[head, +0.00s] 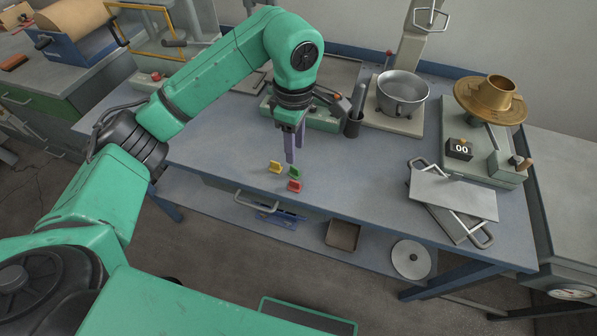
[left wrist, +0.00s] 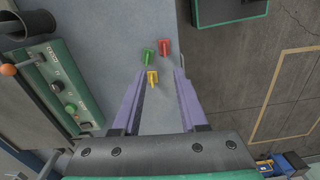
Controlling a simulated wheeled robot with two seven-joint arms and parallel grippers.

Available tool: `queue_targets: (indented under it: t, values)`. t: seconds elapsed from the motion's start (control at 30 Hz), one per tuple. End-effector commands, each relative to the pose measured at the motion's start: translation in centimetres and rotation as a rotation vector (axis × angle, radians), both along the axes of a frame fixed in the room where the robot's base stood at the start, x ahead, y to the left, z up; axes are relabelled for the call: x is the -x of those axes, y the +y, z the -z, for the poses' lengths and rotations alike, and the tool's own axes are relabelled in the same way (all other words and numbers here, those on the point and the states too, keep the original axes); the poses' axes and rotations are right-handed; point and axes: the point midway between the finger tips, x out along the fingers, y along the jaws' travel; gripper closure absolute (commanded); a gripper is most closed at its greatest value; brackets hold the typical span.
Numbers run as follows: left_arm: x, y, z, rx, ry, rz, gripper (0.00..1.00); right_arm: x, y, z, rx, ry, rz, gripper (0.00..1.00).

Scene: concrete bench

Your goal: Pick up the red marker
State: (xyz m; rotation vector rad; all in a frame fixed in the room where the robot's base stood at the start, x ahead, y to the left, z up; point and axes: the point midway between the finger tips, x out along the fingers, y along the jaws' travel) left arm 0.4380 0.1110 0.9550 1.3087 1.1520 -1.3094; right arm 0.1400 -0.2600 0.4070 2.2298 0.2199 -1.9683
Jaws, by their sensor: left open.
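The red marker (head: 294,186) is a small piece near the front edge of the bench. It also shows in the left wrist view (left wrist: 165,46), at the upper middle. A green marker (head: 294,173) and a yellow marker (head: 275,167) stand close to it; in the left wrist view the green one (left wrist: 147,54) is beside it and the yellow one (left wrist: 152,78) lies nearer the fingers. My left gripper (head: 290,158) is open and empty above the bench, close to the green and yellow markers. Its purple fingers (left wrist: 161,80) stand wide apart. My right gripper is not in view.
Behind the gripper are a green control box (head: 315,117) and a dark cup (head: 353,126). A steel bowl (head: 402,92), brass piece (head: 490,98) and metal plates (head: 455,193) are to the right. Bare bench (head: 365,180) lies right of the markers.

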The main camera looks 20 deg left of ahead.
Motion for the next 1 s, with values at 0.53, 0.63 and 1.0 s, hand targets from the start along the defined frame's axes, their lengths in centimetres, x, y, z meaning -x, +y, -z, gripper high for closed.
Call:
queue_targets:
  t: [0.53,0.63,1.0]
  values:
    - [0.4,-0.1,10.5,0.005,0.007,-0.001,0.57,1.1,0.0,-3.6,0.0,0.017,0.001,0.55]
    - [0.4,-0.1,11.6,0.006,0.003,0.0,0.57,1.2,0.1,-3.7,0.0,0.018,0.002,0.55]
    - [0.3,-0.1,11.8,0.006,0.0,0.0,1.0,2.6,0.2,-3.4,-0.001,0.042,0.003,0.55]
